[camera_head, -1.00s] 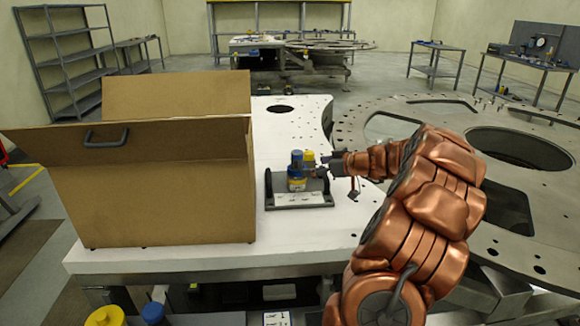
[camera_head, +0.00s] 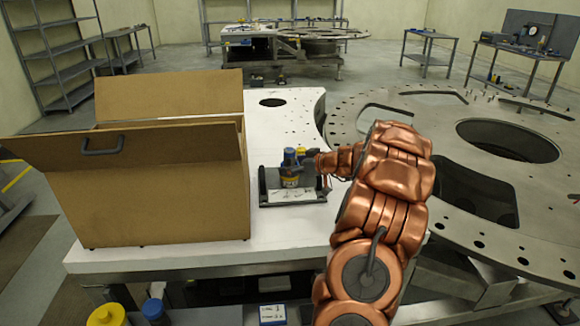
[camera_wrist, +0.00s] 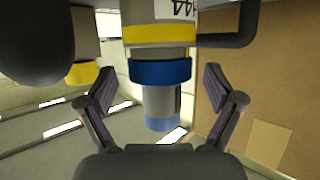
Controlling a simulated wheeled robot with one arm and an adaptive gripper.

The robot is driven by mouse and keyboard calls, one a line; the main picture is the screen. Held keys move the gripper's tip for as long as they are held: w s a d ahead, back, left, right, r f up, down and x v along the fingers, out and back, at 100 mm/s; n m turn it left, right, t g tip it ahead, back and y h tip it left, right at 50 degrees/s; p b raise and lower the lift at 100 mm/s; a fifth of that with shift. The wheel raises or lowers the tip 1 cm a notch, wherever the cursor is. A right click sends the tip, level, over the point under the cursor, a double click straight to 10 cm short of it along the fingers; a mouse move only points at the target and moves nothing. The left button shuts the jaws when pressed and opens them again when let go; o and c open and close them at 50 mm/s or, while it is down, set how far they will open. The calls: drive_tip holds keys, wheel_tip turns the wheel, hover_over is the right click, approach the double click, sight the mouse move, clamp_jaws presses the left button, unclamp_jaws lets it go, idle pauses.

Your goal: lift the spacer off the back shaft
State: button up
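A shaft stack with a blue top (camera_head: 289,154) stands upright on a low grey stand (camera_head: 265,186). A yellow-topped post (camera_head: 300,152) stands just behind it to the right. In the wrist view, which is upside down, the stack shows a blue tip (camera_wrist: 160,124), grey shaft, blue ring (camera_wrist: 160,72), yellow ring (camera_wrist: 160,34) and white label. Which ring is the spacer, I cannot tell. My gripper (camera_wrist: 158,90) is open, with one finger on each side of the blue-tipped shaft and gaps to it. The yellow-topped post (camera_wrist: 84,73) is beside the left finger.
A large open cardboard box (camera_head: 150,195) stands left of the stand, its wall close. A dark rounded object (camera_wrist: 35,42) is near the wrist camera. The white tabletop (camera_head: 285,225) is clear in front. A big round metal plate (camera_head: 480,190) lies to the right.

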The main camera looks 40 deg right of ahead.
drive_tip(key=c, duration=1.2)
